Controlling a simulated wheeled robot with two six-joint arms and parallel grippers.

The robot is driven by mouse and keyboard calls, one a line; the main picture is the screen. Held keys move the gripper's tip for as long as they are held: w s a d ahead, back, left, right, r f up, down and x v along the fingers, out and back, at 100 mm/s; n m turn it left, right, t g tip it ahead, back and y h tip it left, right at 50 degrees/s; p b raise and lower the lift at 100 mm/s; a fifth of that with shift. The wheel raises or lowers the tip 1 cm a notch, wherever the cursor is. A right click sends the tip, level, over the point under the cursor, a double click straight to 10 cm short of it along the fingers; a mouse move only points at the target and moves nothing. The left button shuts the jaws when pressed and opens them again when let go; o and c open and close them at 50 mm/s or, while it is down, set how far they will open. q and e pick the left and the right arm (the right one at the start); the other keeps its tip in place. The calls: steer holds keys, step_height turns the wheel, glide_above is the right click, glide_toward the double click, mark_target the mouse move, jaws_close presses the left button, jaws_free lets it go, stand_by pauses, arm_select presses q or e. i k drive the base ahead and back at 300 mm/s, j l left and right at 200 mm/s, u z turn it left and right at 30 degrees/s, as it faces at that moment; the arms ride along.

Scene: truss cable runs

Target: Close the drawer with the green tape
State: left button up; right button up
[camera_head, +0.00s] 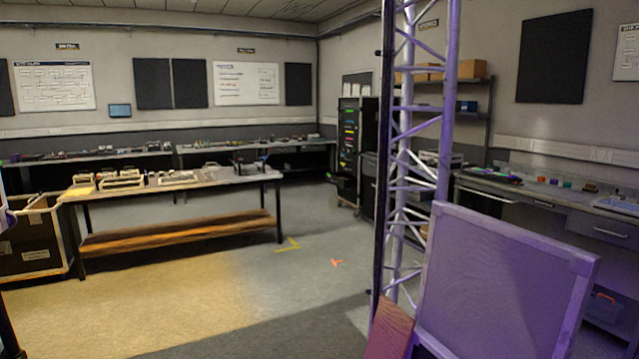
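A tall dark cabinet (357,142) stands at the back, left of the truss. Small coloured strips, some of them green, run down its front, too small to tell whether they are tape on drawers. Something sticks out low on its front, but I cannot tell whether it is an open drawer. The right workbench also has drawers (503,194); I see no green tape on their fronts. Neither of my grippers is in view.
A purple-lit truss tower (415,130) and a framed mesh panel (500,285) block the near right. A long table (230,180) with a wooden lower shelf and a bin (35,245) stand left. Open floor (310,235) lies between the table and the truss.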

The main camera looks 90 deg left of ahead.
mark_target(333, 178)
steer(key=u, duration=2.75)
steer(key=i+u, duration=0.25)
steer(key=i, duration=0.25)
steer(key=i+u, duration=0.25)
steer(key=i, duration=0.3)
steer(key=i+l+u, duration=0.1)
steer(key=i+u, duration=0.35)
steer(key=i, duration=1.2)
steer(key=i+z, duration=0.3)
steer(key=i, duration=0.25)
steer(key=i+z, duration=0.3)
steer(key=i, duration=0.3)
steer(key=i+j+z, duration=0.3)
steer(key=i, duration=0.25)
steer(key=i+l+z, duration=0.25)
steer(key=i, duration=0.85)
steer(key=i+j+z, duration=0.1)
steer(key=i+z, duration=0.2)
steer(key=i, duration=3.15)
steer(key=i+j+z, duration=0.2)
steer(key=i, duration=0.45)
steer(key=i+j+z, duration=0.25)
steer(key=i+j, duration=0.15)
steer(key=i, duration=0.25)
steer(key=i+j+z, duration=0.2)
steer(key=i+j, duration=0.3)
steer(key=i, duration=0.1)
